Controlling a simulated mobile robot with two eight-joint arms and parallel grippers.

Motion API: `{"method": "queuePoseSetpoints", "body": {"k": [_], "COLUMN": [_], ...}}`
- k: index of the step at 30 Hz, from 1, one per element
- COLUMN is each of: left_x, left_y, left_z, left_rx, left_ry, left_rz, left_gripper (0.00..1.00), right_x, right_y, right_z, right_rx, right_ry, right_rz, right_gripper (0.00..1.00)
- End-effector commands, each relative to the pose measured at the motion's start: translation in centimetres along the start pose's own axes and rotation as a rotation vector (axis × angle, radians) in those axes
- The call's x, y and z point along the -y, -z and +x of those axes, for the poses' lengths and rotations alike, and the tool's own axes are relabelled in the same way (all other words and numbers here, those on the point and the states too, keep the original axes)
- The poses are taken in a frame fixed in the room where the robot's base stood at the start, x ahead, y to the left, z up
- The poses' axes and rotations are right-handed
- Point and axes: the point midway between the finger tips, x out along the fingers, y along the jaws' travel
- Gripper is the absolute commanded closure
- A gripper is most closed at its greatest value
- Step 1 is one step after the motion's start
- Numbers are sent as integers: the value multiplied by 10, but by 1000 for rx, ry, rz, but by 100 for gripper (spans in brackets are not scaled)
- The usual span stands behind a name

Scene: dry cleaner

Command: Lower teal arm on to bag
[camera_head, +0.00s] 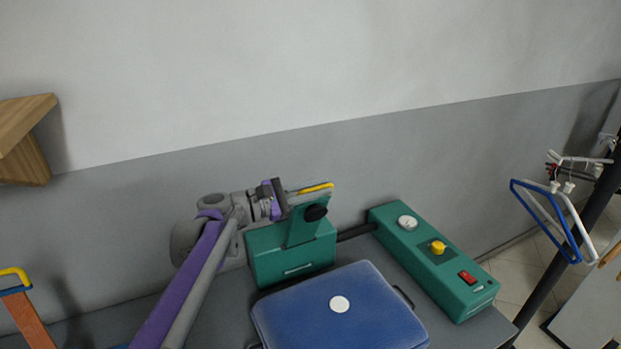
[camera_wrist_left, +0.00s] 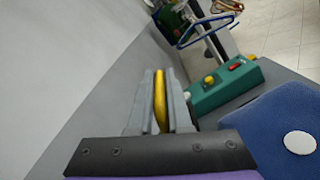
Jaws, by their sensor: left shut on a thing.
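A teal arm (camera_head: 303,232) with a black knob stands raised from a teal block (camera_head: 285,264) at the back of the table, near the wall. A yellow handle (camera_head: 318,187) shows at its top. My left gripper (camera_head: 296,191) is shut on the yellow handle; in the left wrist view the handle (camera_wrist_left: 160,99) lies between its two grey fingers (camera_wrist_left: 159,104). A blue bag (camera_head: 340,318) with a white round spot lies flat in front of the block, apart from the gripper. The bag (camera_wrist_left: 262,125) also shows at the wrist view's right. My right gripper is not in view.
A teal control box (camera_head: 432,262) with a gauge, yellow knob and red switch lies right of the bag. Blue and white hangers (camera_head: 548,215) hang on a rack at the right. A wooden shelf (camera_head: 22,137) is on the wall at the left. The grey wall is close behind.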

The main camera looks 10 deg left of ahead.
Motion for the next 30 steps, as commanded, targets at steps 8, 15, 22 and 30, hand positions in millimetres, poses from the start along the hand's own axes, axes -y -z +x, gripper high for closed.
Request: {"method": "queuePoseSetpoints", "body": {"k": [8, 15, 22, 30], "left_x": [10, 10, 10, 10], "left_y": [-2, -2, -2, -1], "left_z": [0, 0, 0, -1], "left_rx": [0, -1, -1, -1], "left_ry": [1, 1, 1, 0], "left_rz": [38, 38, 37, 36], "left_gripper": [100, 100, 55, 55], "right_x": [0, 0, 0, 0], "right_y": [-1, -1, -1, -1], "right_z": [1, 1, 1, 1], "right_rx": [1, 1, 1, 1], "right_ry": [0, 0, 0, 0], "right_rz": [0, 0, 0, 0], "right_gripper": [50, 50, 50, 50]}}
